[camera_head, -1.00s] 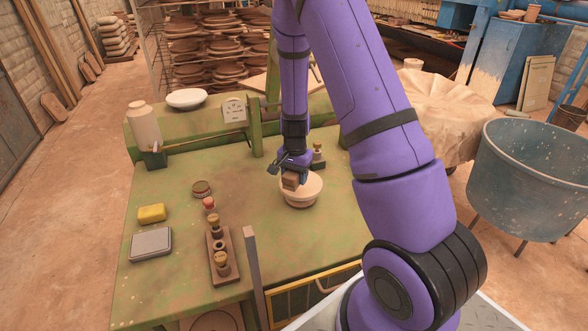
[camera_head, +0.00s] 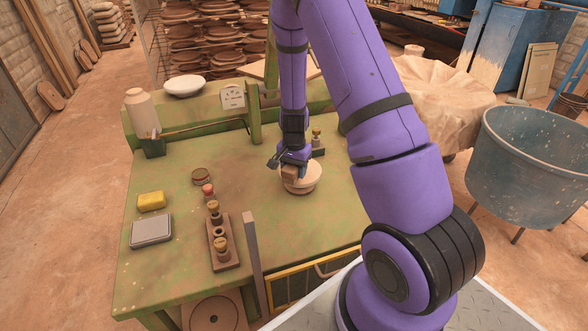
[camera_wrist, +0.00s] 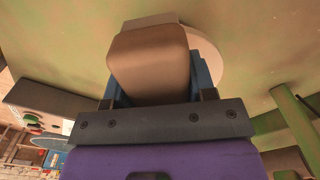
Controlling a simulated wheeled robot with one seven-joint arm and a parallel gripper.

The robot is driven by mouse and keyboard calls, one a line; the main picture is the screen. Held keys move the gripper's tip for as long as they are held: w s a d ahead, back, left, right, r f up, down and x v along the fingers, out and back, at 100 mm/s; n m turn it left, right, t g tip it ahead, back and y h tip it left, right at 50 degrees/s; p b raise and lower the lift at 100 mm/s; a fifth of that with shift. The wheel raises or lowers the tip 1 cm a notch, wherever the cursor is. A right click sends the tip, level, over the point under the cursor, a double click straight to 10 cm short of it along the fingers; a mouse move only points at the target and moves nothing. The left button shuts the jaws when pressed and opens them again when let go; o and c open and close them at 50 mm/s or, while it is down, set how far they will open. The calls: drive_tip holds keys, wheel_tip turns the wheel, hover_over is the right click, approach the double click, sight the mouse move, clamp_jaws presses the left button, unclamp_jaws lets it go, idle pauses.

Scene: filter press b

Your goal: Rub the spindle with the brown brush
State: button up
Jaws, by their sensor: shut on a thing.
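My gripper (camera_head: 291,168) is shut on a brown block-shaped brush (camera_wrist: 150,62). In the wrist view the brush sits between the blue fingers, with a paler strip along its far edge. In the head view the brush (camera_head: 290,173) is at the left rim of a cream bowl (camera_head: 304,182); I cannot tell whether they touch. The spindle is not clear to me. A small brass-topped post (camera_head: 317,134) stands on a dark block just behind the gripper. Similar brass-topped pieces (camera_head: 221,244) stand in a wooden rack (camera_head: 222,262) at the front left.
The green bench (camera_head: 170,255) also holds a yellow sponge (camera_head: 151,201), a grey box (camera_head: 151,231), a red-topped piece (camera_head: 207,189) and a round brown tin (camera_head: 201,174). A dial (camera_head: 232,97) and white bottle (camera_head: 141,110) stand behind. An upright grey bar (camera_head: 252,245) rises at the front edge.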

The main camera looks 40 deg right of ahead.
sight(315, 174)
drive_tip(key=shift+f, duration=0.45)
idle(0.3)
drive_tip(key=shift+s+d+r, duration=0.1)
drive_tip(key=shift+s+d, duration=0.2)
drive_tip(key=shift+d, duration=0.65)
drive_tip(key=shift+s+d, duration=0.25)
drive_tip(key=shift+d, duration=0.65)
drive_tip(key=shift+s+d+f, duration=0.15)
drive_tip(key=shift+s+d, duration=0.1)
drive_tip(key=shift+d, duration=0.65)
drive_tip(key=shift+s+d+f, duration=0.1)
drive_tip(key=shift+s+d, duration=0.15)
drive_tip(key=shift+d, duration=0.6)
drive_tip(key=shift+a, duration=0.1)
